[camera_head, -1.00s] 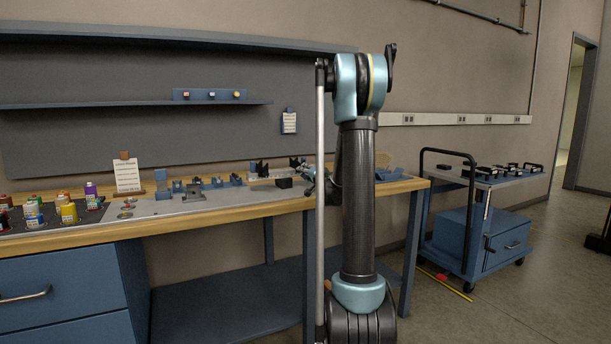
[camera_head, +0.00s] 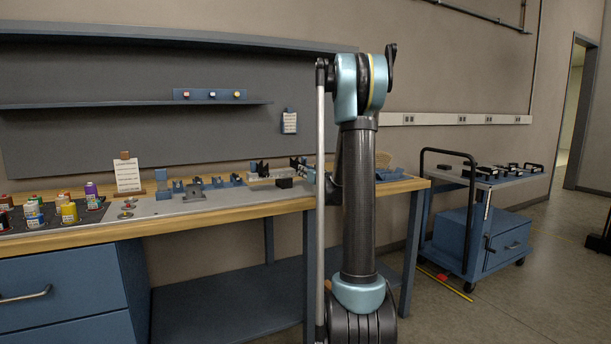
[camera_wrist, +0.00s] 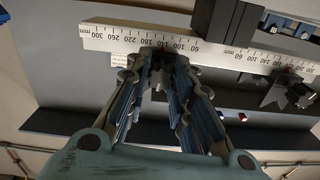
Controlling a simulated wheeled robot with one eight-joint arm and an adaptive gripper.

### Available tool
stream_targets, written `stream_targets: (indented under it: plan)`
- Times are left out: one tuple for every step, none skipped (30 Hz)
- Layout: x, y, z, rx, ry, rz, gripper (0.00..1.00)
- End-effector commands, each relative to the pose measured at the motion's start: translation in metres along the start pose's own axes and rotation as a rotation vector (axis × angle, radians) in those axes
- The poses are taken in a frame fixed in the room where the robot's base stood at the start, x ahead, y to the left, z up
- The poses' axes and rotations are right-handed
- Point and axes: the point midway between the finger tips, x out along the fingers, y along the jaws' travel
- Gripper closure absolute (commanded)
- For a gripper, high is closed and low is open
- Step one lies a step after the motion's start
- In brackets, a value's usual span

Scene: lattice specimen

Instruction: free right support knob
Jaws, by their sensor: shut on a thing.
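The white ruled rail (camera_wrist: 120,40) crosses the upper wrist view upside down, its numbers inverted. A dark support (camera_wrist: 163,58) stands on it at left centre; given the inverted view, I take it for the right support. My gripper (camera_wrist: 165,70) reaches up to this support, its two blue-grey fingers closed in around its knob. The knob is mostly hidden between the fingertips. The other dark support (camera_wrist: 280,92) stands on the rail at the right. In the head view the rail (camera_head: 268,177) and the right support (camera_head: 294,162) show small, and my arm hides most of the gripper.
A dark block (camera_wrist: 228,20) lies beside the rail; it also shows in the head view (camera_head: 284,183). Blue fixtures (camera_head: 193,190) and a card on a stand (camera_head: 128,176) stand along the bench. Bottles (camera_head: 68,211) are at the left. A cart (camera_head: 480,220) is at the right.

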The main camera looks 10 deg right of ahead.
Motion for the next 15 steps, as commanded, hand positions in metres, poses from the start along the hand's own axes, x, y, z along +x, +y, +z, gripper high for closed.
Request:
stream_targets:
  plan:
    - [-0.0004, 0.0003, 0.0004, -0.037, 0.000, 0.001, 1.00]
    - [-0.0004, 0.0003, 0.0004, -0.060, 0.000, 0.001, 1.00]
    - [-0.0004, 0.0002, 0.0004, -0.089, 0.000, 0.001, 1.00]
    - [-0.0004, 0.0002, 0.0004, -0.110, 0.000, 0.001, 1.00]
    - [-0.0004, 0.0002, 0.0004, -0.129, 0.000, 0.001, 1.00]
    - [-0.0005, 0.0001, 0.0004, -0.153, 0.000, 0.001, 1.00]
    - [-0.0004, 0.0001, 0.0004, -0.170, 0.000, 0.001, 1.00]
    - [-0.0004, 0.0001, 0.0004, -0.186, 0.000, 0.001, 1.00]
    - [-0.0004, 0.0001, 0.0003, -0.206, 0.000, 0.001, 1.00]
    - [-0.0004, 0.0001, 0.0003, -0.218, 0.000, 0.001, 1.00]
    - [-0.0004, 0.0000, 0.0003, -0.231, 0.000, 0.001, 1.00]
    - [-0.0005, 0.0000, 0.0003, -0.245, 0.000, 0.001, 1.00]
    - [-0.0005, 0.0000, 0.0003, -0.255, 0.000, 0.001, 1.00]
    - [-0.0005, 0.0000, 0.0003, -0.264, 0.000, 0.001, 1.00]
    - [-0.0005, -0.0001, 0.0003, -0.274, 0.000, 0.001, 1.00]
